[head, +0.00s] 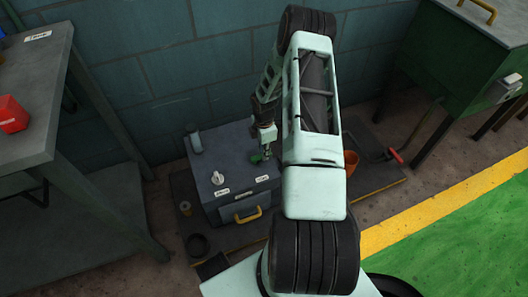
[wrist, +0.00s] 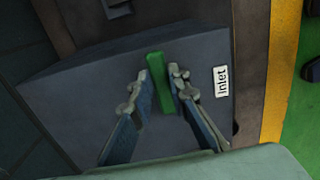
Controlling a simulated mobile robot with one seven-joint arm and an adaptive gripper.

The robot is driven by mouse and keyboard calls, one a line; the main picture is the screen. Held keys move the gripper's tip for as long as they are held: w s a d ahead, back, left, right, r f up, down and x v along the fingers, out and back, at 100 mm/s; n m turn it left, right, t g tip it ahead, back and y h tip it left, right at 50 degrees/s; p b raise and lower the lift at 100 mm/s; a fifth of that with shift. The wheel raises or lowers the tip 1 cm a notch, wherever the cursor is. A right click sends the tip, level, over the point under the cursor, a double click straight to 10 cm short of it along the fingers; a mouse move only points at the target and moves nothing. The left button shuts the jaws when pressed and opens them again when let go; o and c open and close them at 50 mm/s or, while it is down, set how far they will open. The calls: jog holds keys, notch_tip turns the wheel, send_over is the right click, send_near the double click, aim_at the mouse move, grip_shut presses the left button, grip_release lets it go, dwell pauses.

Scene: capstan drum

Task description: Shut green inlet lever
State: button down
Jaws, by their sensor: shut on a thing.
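The green inlet lever (wrist: 157,75) lies between the two fingers of my gripper (wrist: 158,82) in the wrist view. It runs roughly up and down that picture, on the top of a grey box (wrist: 95,75). My gripper is shut on the lever. A white label reading "Inlet" (wrist: 221,81) is to the right of the fingers. In the head view, my gripper (head: 264,148) reaches down to the right part of the grey box (head: 205,165), and a bit of the green lever (head: 257,158) shows beneath it. The lever's base is partly hidden by the fingers.
A pale knob (head: 217,178) and a grey pipe stub (head: 195,143) stand on the same box. A yellow handle (head: 248,215) is on its front. An orange bucket (head: 351,160) is to the right. A grey bench (head: 40,100) stands left; a wall rises behind.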

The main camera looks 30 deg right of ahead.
jog(key=c, duration=1.8)
grip_release()
jog(key=shift+c, duration=0.2)
notch_tip(320, 180, up, 12)
